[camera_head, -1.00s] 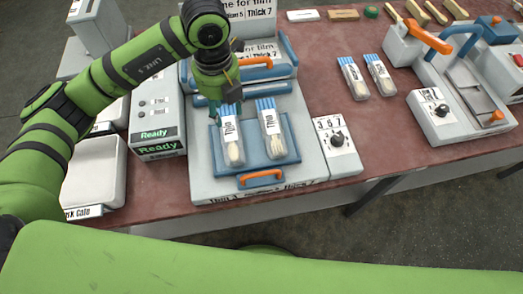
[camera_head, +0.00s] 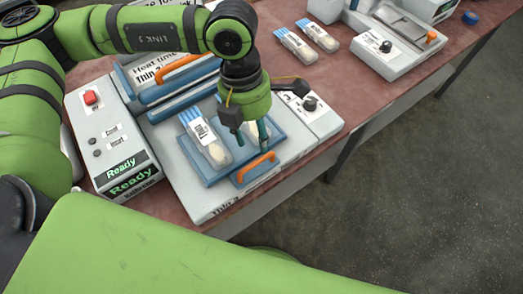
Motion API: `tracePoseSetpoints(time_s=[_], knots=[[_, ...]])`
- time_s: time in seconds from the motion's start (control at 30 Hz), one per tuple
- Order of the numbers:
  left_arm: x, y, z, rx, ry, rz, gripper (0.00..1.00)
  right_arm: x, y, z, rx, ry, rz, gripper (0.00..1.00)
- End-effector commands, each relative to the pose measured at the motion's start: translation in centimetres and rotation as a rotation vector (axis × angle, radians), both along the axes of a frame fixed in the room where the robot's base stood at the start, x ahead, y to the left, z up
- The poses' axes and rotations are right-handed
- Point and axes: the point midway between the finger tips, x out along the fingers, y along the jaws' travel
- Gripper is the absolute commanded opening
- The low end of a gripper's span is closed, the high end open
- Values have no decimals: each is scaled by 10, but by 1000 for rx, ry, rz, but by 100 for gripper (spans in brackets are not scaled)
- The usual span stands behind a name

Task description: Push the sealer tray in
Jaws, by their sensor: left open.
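The sealer tray (camera_head: 222,176) is a blue plate at the front of the light grey sealer (camera_head: 188,193), with an orange handle (camera_head: 254,168) on its front edge. A pouch labelled Thin (camera_head: 207,142) lies on the tray's left half. A second pouch, on the right half, is mostly hidden behind my gripper. My left gripper (camera_head: 250,139) is open and points down over the tray's right part, its fingertips just behind the orange handle. I cannot tell whether it touches the handle. My right gripper is not in view.
A control box (camera_head: 112,132) with a red button and Ready displays stands left of the sealer. A dial box (camera_head: 310,108) is at its right. Two more pouches (camera_head: 307,40) and another machine (camera_head: 385,45) are further back. The table's front edge is close to the sealer.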

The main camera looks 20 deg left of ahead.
Motion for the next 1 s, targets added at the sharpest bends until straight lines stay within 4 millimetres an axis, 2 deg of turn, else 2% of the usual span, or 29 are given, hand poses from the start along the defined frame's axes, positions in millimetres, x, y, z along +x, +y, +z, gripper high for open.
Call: tracePoseSetpoints(time_s=[0.1, 0.33, 0.5, 0.7, 0.73, 0.83, 1.0], knots=[[-4, -3, -17, 3, 7, 0, 44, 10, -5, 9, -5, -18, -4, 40], [-7, -8, -47, 1, 3, 2, 44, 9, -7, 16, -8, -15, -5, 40], [-7, -9, -56, 1, 1, 3, 44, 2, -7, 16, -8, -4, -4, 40], [-7, -9, -57, 1, 0, 3, 44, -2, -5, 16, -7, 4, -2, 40], [-7, -9, -57, 1, 0, 3, 40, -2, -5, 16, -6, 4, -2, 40], [-7, -9, -57, 1, 0, 3, 0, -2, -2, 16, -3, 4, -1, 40], [-7, -9, -57, 2, 1, 3, 0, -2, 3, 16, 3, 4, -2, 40]])
